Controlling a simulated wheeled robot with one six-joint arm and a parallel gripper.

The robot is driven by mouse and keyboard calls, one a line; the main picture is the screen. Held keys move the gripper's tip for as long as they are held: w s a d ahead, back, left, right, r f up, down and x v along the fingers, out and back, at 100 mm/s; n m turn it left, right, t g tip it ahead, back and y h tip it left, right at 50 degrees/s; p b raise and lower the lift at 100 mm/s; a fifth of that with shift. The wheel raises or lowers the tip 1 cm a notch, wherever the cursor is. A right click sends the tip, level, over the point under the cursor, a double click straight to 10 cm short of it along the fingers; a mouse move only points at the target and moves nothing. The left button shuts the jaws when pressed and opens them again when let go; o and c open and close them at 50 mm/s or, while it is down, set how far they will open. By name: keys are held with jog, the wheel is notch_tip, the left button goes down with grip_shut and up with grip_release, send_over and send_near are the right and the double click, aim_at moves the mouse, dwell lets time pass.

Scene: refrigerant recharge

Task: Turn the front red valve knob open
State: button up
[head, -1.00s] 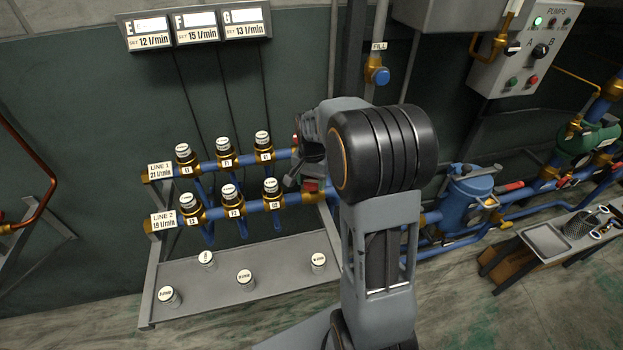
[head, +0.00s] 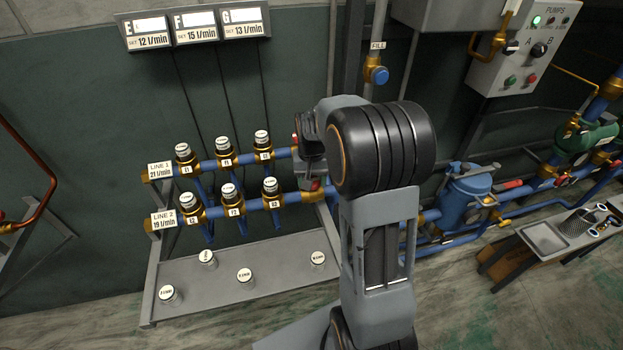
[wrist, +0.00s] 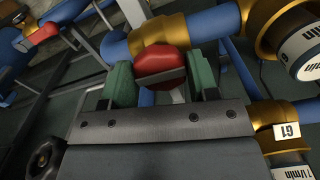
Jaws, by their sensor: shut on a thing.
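The front red valve knob (wrist: 160,64) is at the right end of the LINE 2 blue pipe. In the wrist view it sits between the two green finger pads. My gripper (wrist: 161,79) is shut on it, a pad against each side. In the head view only a small red part of the knob (head: 313,184) shows beneath my gripper (head: 306,182). My wrist hides much of the knob and of the pipe around it there.
Flow valves with white-labelled caps, such as G2 (head: 271,190), stand on the pipes to the left. Another red handle (wrist: 42,34) is at the wrist view's upper left. A grey shelf (head: 215,285) with several loose caps lies below.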

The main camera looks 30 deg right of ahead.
jog(key=o, duration=0.9)
notch_tip(320, 180, up, 14)
jog(key=shift+f+p, duration=0.1)
jog(key=shift+p, duration=0.2)
jog(key=shift+w, duration=0.1)
dwell(0.5)
jog(key=s+a+f+n+t, duration=0.1)
jog(key=s+a, duration=0.2)
jog(key=s, duration=0.2)
jog(key=s+a+f+n+t+p, duration=0.1)
jog(key=s+a+f+n, duration=0.1)
jog(key=s, duration=0.4)
jog(key=s+a+f+n+t, duration=0.1)
jog(key=s+a, duration=0.3)
jog(key=s, duration=0.1)
jog(key=shift+s+a+f, duration=0.15)
jog(key=shift+s+f, duration=0.05)
